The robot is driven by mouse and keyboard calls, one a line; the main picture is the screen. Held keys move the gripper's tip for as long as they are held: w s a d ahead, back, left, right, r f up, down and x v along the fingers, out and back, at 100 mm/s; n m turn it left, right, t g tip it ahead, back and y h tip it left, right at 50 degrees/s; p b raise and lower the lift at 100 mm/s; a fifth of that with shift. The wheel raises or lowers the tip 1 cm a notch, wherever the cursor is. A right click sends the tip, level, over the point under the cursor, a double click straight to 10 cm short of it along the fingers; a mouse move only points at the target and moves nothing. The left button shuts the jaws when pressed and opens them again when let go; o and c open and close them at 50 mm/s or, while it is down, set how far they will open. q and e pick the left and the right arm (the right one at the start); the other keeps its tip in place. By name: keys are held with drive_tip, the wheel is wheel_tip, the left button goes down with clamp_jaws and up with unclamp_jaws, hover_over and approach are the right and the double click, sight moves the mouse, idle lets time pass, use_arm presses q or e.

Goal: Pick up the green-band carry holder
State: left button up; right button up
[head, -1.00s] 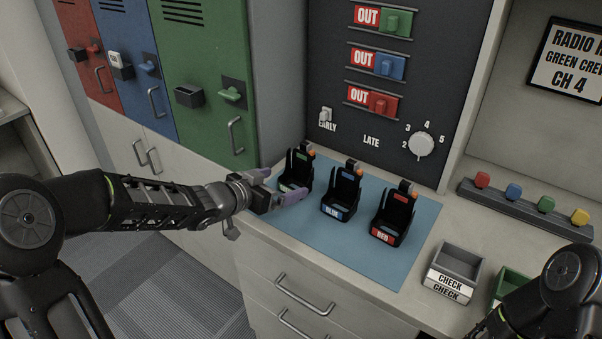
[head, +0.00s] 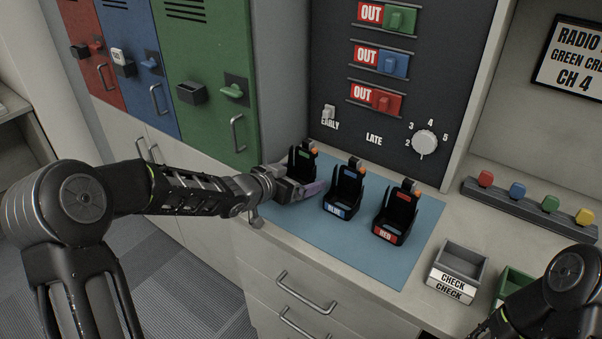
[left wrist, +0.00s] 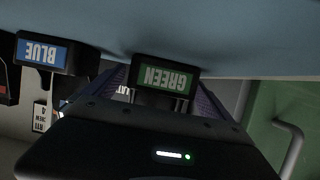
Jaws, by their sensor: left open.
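The green-band carry holder (head: 303,160) is a black cradle with a green band and an orange-tipped part, standing upright at the left of the blue mat (head: 332,242). In the left wrist view its GREEN label (left wrist: 166,77) shows upside down between the fingers. My left gripper (head: 300,186) is open at the holder's front, with a finger on either side; its lower part is hidden in the head view. I cannot tell whether the fingers touch it. My right arm shows at the lower right, but its gripper is out of the picture.
The blue-band holder (head: 344,190) stands close to the right of my left gripper, with the red-band holder (head: 396,215) beyond it. A CHECK tray (head: 458,266) is on the counter. The dark switch panel (head: 410,75) rises behind the mat.

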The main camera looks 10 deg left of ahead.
use_arm(q)
drive_tip(key=shift+w+d+f, duration=0.2)
drive_tip(key=shift+w, duration=0.15)
drive_tip(key=shift+c, duration=0.4)
drive_tip(key=c, duration=1.4)
drive_tip(key=shift+r, duration=0.1)
wheel_tip(320, 180, up, 10)
drive_tip(key=p, duration=0.4)
